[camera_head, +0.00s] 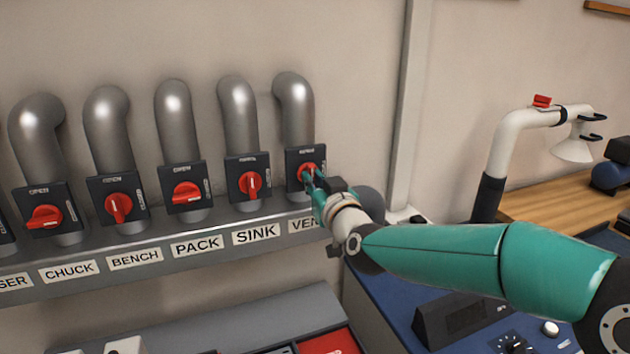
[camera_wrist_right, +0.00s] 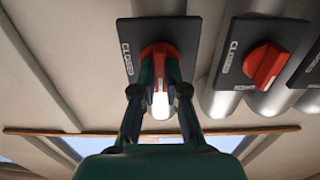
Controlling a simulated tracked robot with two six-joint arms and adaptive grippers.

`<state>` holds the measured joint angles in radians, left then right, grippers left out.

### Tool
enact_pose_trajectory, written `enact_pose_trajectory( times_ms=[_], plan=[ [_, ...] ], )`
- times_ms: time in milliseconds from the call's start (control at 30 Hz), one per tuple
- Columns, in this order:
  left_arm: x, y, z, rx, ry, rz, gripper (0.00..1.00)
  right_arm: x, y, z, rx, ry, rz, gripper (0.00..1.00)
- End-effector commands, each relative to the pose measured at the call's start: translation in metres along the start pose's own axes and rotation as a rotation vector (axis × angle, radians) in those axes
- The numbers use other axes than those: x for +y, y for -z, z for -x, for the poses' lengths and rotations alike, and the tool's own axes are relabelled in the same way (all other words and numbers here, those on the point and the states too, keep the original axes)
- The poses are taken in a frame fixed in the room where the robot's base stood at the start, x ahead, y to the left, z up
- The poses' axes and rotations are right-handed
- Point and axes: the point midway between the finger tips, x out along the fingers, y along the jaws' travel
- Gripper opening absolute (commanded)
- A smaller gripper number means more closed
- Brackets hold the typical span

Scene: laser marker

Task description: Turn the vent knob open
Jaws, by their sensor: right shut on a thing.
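The vent knob (camera_head: 307,169) is red on a black plate at the right end of a row of grey pipes, above a label reading "VEN", partly hidden. My right gripper (camera_head: 313,183) is at this knob, with its fingers shut on it. In the right wrist view, the fingers (camera_wrist_right: 160,85) hold the red knob (camera_wrist_right: 158,50) from both sides, and the plate shows "CLOSED" at its left edge. The knob's exact angle is partly hidden by the fingers. My left gripper is not in view.
The sink knob (camera_head: 250,184) and several other red knobs line up to the left on similar plates. A labelled grey ledge (camera_head: 130,258) runs below them. A white extraction arm (camera_head: 505,140) stands at the right by a wooden bench top (camera_head: 560,200). A blue console (camera_head: 375,290) lies below.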

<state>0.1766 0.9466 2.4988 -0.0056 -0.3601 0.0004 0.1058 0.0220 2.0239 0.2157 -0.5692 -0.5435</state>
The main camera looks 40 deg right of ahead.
Motion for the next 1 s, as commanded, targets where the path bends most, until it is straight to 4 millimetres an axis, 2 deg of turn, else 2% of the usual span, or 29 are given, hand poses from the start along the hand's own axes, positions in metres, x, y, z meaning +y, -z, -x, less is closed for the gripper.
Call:
enact_pose_trajectory(
  times_ms=[33, 367, 400, 533, 833, 1000],
  plan=[
    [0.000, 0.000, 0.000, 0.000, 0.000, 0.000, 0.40, -0.002, -0.007, 0.000, -0.017, 0.005, 0.006, 0.00],
    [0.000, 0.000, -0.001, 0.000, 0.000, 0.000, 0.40, -0.002, -0.007, 0.000, -0.017, 0.005, 0.007, 0.00],
    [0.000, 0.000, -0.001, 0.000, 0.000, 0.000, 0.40, -0.002, -0.007, 0.000, -0.017, 0.006, 0.007, 0.17],
    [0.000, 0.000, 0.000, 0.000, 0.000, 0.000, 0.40, -0.001, -0.006, 0.000, -0.013, 0.004, 0.007, 0.38],
    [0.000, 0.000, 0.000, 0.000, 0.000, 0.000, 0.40, -0.001, -0.002, 0.001, -0.005, 0.002, 0.005, 0.38],
    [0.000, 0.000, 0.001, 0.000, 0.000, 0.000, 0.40, 0.000, -0.001, 0.012, -0.004, 0.002, 0.005, 0.38]
  ],
)
